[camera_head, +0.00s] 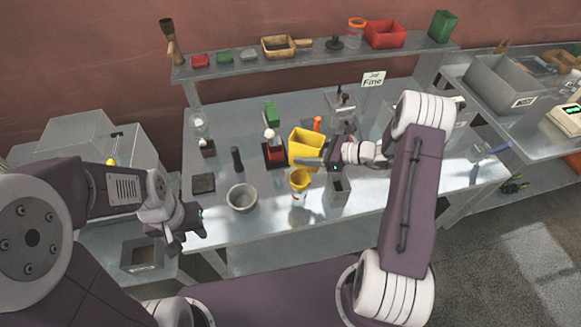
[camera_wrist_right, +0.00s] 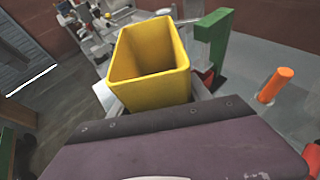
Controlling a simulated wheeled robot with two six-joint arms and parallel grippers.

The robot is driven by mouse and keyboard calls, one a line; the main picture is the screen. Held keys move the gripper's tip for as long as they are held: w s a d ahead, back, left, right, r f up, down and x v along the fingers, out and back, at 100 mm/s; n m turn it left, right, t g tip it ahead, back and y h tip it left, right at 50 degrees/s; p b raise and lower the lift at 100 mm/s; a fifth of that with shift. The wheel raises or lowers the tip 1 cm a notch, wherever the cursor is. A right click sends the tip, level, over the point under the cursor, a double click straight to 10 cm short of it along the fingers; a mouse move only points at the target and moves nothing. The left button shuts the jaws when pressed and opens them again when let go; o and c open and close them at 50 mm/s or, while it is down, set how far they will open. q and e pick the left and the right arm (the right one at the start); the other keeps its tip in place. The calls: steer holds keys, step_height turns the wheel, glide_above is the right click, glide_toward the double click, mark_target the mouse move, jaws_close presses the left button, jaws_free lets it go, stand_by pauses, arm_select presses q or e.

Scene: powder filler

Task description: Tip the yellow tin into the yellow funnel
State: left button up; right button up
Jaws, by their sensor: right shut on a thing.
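The yellow tin (camera_head: 304,146) is an open square box in my right gripper (camera_head: 318,161), held above the table and slightly tilted in the head view. In the right wrist view the tin (camera_wrist_right: 150,65) shows its open mouth, with bare yellow inner walls; the bottom is hidden. The yellow funnel (camera_head: 299,179) stands just below the tin, on top of a whitish container with red marks. The tin is above the funnel and apart from it. My left gripper (camera_head: 199,222) is off the table's left front; its fingers are too small to judge.
A grey bowl (camera_head: 241,197) stands left of the funnel. A grey open box (camera_head: 339,190) is close on its right. A red-and-black device (camera_head: 273,149) and a green block (camera_head: 270,112) stand behind. A shelf (camera_head: 330,57) runs along the back. The table's front right is clear.

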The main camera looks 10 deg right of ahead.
steer(key=shift+a, duration=0.25)
steer(key=shift+d+n+b, duration=0.25)
steer(key=shift+n+b, duration=0.05)
steer(key=f+n+b, duration=0.1)
steer(key=b, duration=0.1)
steer(key=w+f+n+t+b, duration=0.1)
steer(key=b, duration=0.2)
steer(key=d+n+t+b, duration=0.1)
steer(key=b, duration=0.2)
steer(key=shift+w+f+n+h, duration=0.25)
steer(key=shift+f+n+h, duration=0.05)
steer(key=shift+f+h, duration=0.1)
steer(key=shift+r+t+p, duration=0.3)
steer(key=shift+r+p, duration=0.1)
steer(key=shift+a, duration=0.1)
